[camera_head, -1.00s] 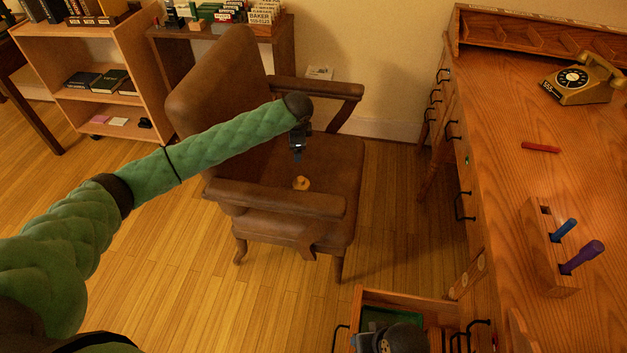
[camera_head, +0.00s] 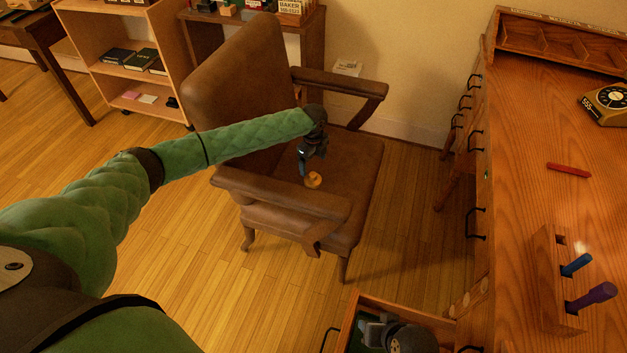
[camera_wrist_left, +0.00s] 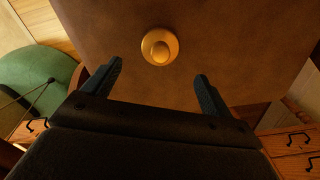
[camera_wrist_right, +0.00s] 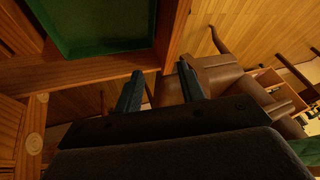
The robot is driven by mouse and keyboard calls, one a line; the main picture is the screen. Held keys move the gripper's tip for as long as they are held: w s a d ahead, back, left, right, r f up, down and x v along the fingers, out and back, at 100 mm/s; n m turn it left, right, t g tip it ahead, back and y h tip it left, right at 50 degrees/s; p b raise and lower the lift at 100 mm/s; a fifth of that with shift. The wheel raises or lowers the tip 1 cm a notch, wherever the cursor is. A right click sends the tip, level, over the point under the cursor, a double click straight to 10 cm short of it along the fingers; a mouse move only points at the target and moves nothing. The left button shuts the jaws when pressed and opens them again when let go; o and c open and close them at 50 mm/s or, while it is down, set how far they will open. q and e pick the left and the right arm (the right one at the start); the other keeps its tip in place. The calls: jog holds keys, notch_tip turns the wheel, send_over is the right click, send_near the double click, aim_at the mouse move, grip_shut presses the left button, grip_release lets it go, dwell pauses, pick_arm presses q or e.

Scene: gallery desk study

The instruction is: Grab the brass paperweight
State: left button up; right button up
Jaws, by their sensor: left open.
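The brass paperweight (camera_head: 313,180), a small round disc with a knob, sits on the seat of the brown leather chair (camera_head: 355,175). In the left wrist view the paperweight (camera_wrist_left: 160,46) lies beyond the fingertips, roughly centred between them. My left gripper (camera_head: 305,167) is just above the paperweight, open and empty; its two fingers also show spread in the left wrist view (camera_wrist_left: 158,72). My right gripper (camera_head: 372,330) is low over the open desk drawer. In the right wrist view its fingers (camera_wrist_right: 160,70) are apart with nothing between them.
The chair's armrests (camera_head: 285,193) flank the seat. The wooden desk (camera_head: 515,180) stands at the right with a pen holder (camera_head: 550,270), a red stick (camera_head: 569,169) and a telephone (camera_head: 607,103). The drawer with green lining (camera_wrist_right: 100,25) is pulled out. Bookshelves (camera_head: 120,85) stand behind.

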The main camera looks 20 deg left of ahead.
aim_at(313, 174)
pick_arm(q)
notch_tip(313, 174, down, 2)
jog(key=shift+f, duration=0.1)
jog(key=shift+f+p, duration=0.3)
jog(key=shift+f, duration=0.4)
jog(key=shift+a+f, duration=0.1)
jog(key=shift+f, duration=2)
pick_arm(e)
jog(key=shift+s+d+r, duration=0.15)
jog(key=shift+d+r, duration=0.2)
jog(key=shift+r, duration=0.2)
jog(key=shift+s+d+r, duration=0.1)
jog(key=shift+d+r, duration=0.25)
jog(key=shift+r, duration=0.15)
pick_arm(q)
jog(key=c, duration=1.4)
jog(key=shift+w+p, duration=0.1)
jog(key=shift+p, duration=0.2)
jog(key=shift+c, duration=0.5)
jog(key=shift+r, duration=0.15)
